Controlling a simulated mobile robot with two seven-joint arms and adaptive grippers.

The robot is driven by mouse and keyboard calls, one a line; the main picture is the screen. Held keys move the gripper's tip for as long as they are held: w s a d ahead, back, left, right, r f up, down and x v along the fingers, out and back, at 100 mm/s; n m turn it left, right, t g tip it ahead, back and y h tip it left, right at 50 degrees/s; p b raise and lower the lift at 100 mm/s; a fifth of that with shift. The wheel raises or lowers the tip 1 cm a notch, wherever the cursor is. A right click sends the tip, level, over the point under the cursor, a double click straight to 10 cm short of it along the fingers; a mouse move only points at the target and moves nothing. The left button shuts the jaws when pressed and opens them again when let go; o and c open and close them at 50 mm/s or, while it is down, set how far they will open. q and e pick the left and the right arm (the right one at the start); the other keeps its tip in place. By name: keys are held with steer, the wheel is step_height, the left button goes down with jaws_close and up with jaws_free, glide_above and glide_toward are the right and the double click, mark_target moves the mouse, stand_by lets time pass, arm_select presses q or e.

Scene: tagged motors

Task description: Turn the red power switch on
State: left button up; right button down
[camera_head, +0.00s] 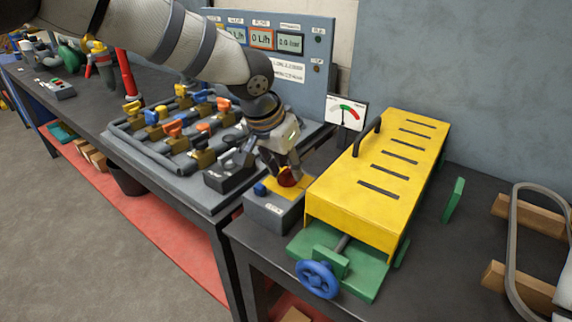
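The red power switch (288,178) is a round red knob on the yellow top plate of a small grey box (270,213) at the front left corner of the right table. My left gripper (287,170) points down at it, its fingertips close around or just above the knob. The fingers partly cover the knob, and I cannot tell whether they grip it. My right gripper is not in view.
A blue button (260,189) sits on the same box. A yellow slotted cover (375,180) with a blue handwheel (317,279) stands close on the right. A valve manifold (180,130) and a panel with displays (300,75) lie left and behind.

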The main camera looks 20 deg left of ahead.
arm_select(q)
jaws_close()
